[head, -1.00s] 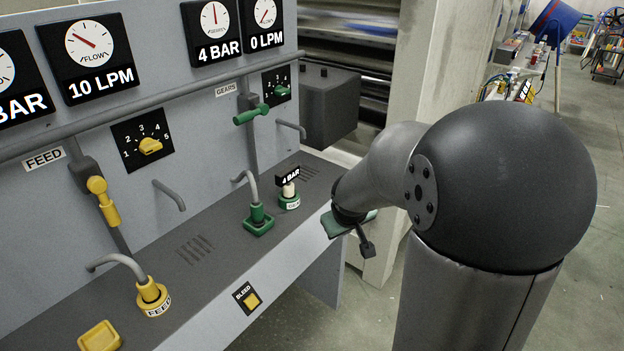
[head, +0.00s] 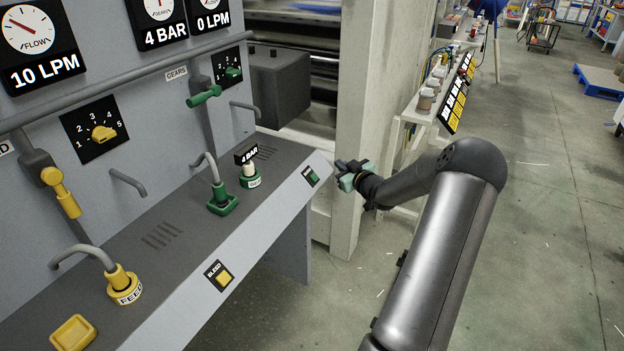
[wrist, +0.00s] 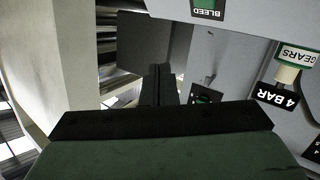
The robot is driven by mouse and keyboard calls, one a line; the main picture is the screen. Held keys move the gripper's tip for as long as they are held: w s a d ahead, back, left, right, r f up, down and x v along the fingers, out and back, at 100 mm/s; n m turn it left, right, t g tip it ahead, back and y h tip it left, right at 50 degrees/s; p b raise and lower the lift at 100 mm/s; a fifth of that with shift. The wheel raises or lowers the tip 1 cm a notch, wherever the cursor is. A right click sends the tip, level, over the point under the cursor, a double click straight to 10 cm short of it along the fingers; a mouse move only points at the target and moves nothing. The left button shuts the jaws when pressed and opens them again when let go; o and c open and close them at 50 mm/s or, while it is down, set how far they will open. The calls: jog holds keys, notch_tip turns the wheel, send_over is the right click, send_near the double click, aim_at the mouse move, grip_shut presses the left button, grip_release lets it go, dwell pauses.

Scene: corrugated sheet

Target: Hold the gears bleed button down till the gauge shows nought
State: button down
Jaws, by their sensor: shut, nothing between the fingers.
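The gears bleed button (head: 311,177) is a small green square on a black plate, on the sloping front edge of the console. It shows upside down at the top of the wrist view (wrist: 207,4). My gripper (head: 341,166) is shut and empty, just right of the button and apart from it in the head view. Its closed dark fingers show in the wrist view (wrist: 158,72). The gears gauge (head: 165,36) reads 4 BAR, its dial cut by the top edge. A small 4 BAR tag (head: 246,154) stands above the green-collared gears fitting (head: 250,177).
A yellow bleed button (head: 222,277) sits further left on the same front edge. A green-based hose fitting (head: 222,200) and a green lever (head: 203,96) are behind. A pale post (head: 365,130) stands behind my gripper.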

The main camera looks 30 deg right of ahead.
aim_at(315, 173)
jog(key=shift+f, duration=0.1)
jog(key=w+a+f+b, duration=0.2)
jog(key=w+f+b, duration=0.3)
jog(key=f, duration=0.1)
jog(key=shift+w+a+b, duration=0.3)
jog(key=shift+a, duration=0.1)
dwell(0.3)
jog(key=shift+f, duration=0.1)
dwell(1.7)
jog(key=shift+w+a+f+b, duration=0.15)
jog(key=shift+w+f+b, duration=0.15)
jog(key=shift+b, duration=0.3)
jog(key=shift+w+a+f+b, duration=0.15)
jog(key=shift+w+f+b, duration=0.1)
jog(key=shift+b, duration=0.15)
dwell(1.4)
jog(key=shift+s+r, duration=0.1)
dwell(0.4)
jog(key=shift+s+d+r+p, duration=0.25)
jog(key=shift+s+r+p, duration=0.1)
jog(key=shift+s+r, duration=0.15)
